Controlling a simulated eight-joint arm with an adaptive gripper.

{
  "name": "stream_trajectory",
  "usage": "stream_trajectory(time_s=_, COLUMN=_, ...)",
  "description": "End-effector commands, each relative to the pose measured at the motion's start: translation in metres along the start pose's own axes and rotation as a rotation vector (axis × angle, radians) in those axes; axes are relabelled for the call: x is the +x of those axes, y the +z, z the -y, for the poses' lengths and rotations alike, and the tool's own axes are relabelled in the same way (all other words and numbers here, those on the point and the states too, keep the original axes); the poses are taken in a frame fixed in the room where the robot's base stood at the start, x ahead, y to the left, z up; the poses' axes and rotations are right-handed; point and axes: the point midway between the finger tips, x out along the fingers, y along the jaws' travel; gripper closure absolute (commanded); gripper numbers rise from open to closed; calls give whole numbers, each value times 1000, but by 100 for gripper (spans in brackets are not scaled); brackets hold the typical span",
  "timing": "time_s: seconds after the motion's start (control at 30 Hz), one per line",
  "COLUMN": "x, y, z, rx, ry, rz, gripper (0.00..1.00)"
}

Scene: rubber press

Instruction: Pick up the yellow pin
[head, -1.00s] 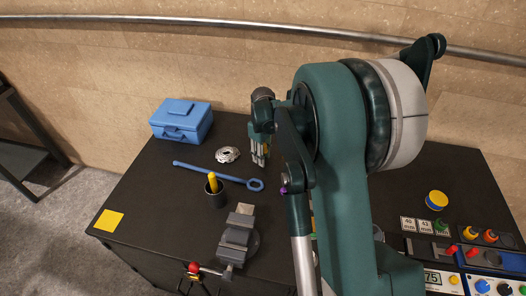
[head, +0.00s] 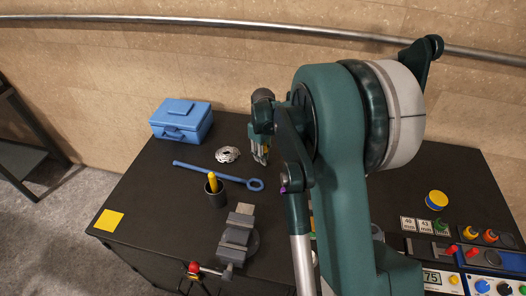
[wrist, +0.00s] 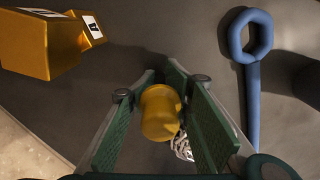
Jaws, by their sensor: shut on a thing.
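My gripper (wrist: 162,82) has its two green fingers on either side of the yellow pin (wrist: 160,112) in the wrist view, shut on it. The pin shows a round, flanged yellow head; its far end is hidden. In the head view my gripper (head: 261,160) points down over the back middle of the table, and a small bit of yellow shows between its fingers. I cannot tell whether the pin is clear of the surface below.
A golden block (wrist: 38,45) marked A shows in the wrist view. Control panels (head: 485,265) stand right.

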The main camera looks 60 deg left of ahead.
Motion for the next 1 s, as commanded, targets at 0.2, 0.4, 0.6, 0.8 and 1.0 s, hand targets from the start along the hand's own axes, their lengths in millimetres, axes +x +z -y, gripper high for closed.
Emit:
stream_trajectory(time_s=0.2, x=0, y=0, z=0, rx=0, ry=0, rz=0, gripper=95)
stream_trajectory(time_s=0.4, x=-4, y=0, z=0, rx=0, ry=0, rz=0, gripper=95)
stream_trajectory(time_s=0.6, x=-19, y=0, z=0, rx=0, ry=0, rz=0, gripper=95)
stream_trajectory(time_s=0.8, x=-47, y=0, z=0, rx=0, ry=0, rz=0, gripper=95)
stream_trajectory(time_s=1.0, x=-76, y=0, z=0, rx=0, ry=0, rz=0, gripper=95)
